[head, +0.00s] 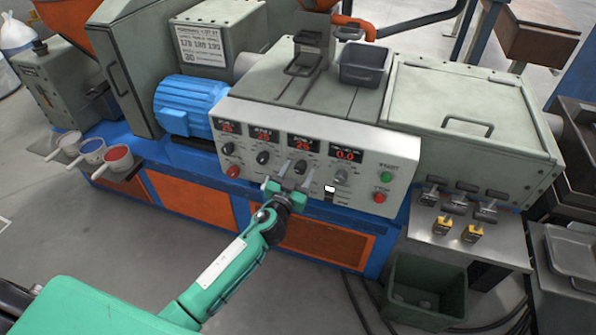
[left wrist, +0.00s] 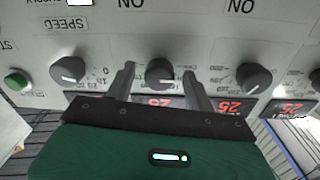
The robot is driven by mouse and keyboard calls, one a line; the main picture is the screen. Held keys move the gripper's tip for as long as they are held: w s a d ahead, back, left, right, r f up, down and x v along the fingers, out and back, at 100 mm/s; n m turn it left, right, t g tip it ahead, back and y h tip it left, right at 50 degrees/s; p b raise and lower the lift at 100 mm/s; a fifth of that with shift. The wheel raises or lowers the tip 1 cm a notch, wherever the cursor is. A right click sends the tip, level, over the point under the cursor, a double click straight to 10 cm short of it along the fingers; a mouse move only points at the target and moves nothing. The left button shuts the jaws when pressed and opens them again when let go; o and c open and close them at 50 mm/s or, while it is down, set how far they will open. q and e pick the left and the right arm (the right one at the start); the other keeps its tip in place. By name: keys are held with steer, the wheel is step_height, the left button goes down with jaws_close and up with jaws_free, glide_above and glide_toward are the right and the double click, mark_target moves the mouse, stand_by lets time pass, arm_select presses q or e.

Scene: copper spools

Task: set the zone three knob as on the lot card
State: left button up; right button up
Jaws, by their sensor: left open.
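The zone three knob (head: 301,166) is a dark round knob under the third red display (head: 299,143) on the pale control panel. My left gripper (head: 295,176) is at this knob, open. In the left wrist view its two fingers (left wrist: 158,77) stand on either side of the knob (left wrist: 160,72), with a small gap on each side. The wrist view is upside down, and the knob has a pale pointer mark. The lot card (head: 206,42) is a white sheet on the grey cabinet at upper left; its figures are too small to read surely. My right gripper is not in view.
Neighbouring knobs are close: the zone two knob (head: 263,157) on one side and the speed knob (head: 340,177) on the other. Green (head: 386,177) and red (head: 379,197) buttons are further right. A blue motor (head: 187,106) stands left of the panel.

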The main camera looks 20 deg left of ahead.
arm_select(q)
steer(key=shift+w, duration=0.15)
steer(key=shift+c, duration=0.2)
steer(key=c, duration=0.9)
steer(key=shift+c, duration=0.2)
